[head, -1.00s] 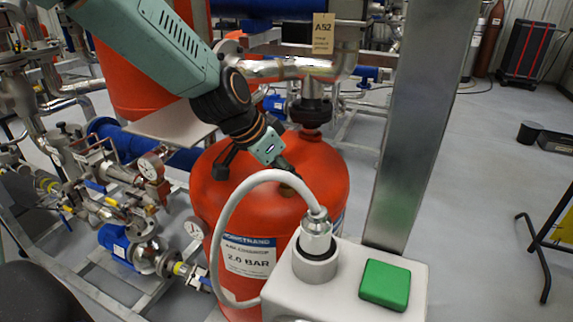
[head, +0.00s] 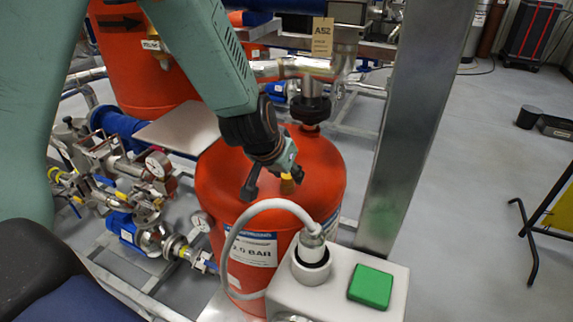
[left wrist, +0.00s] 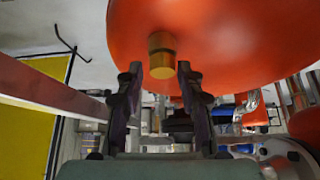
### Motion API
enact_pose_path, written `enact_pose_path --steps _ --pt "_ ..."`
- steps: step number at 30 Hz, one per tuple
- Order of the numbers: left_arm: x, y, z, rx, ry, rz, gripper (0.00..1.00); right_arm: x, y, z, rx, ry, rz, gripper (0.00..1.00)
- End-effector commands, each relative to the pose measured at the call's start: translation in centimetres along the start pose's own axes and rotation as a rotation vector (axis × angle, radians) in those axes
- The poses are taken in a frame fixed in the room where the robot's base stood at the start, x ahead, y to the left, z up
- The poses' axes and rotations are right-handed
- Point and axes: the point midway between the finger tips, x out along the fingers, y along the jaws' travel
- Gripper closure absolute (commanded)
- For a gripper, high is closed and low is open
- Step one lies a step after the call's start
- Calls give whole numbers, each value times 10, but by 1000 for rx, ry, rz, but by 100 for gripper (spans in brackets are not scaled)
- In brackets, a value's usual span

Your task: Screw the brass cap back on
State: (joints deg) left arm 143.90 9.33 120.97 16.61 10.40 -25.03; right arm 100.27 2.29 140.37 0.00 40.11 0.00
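A brass cap or fitting (head: 288,186) is at the red pressure vessel (head: 325,180), on its domed top. In the left wrist view the brass piece (left wrist: 162,56) meets the red surface (left wrist: 225,30) and has a darker band and a brighter end. I cannot tell whether these are one part or a cap on a stub. My left gripper (head: 274,182) is at the dome, next to the brass piece. In the left wrist view its two dark fingers (left wrist: 162,78) are apart, one on each side of the brass end, with gaps showing. My right gripper is not in view.
A white box with a green button (head: 370,286) stands in front of the vessel, with a grey cable (head: 262,208) arching beside it. A steel post (head: 408,130) rises at the right. A flat plate (head: 182,128), pipes and gauges crowd the left. Open floor lies right.

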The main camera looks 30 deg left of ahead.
Motion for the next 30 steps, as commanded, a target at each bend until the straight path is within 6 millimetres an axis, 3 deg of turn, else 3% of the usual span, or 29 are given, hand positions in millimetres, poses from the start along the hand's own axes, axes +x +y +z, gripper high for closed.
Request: enact_pose_path --steps 18,30 --pt "-2 0 -1 -232 0 -150 62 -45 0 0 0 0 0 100" --pt "0 0 0 -261 2 -167 64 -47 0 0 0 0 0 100"
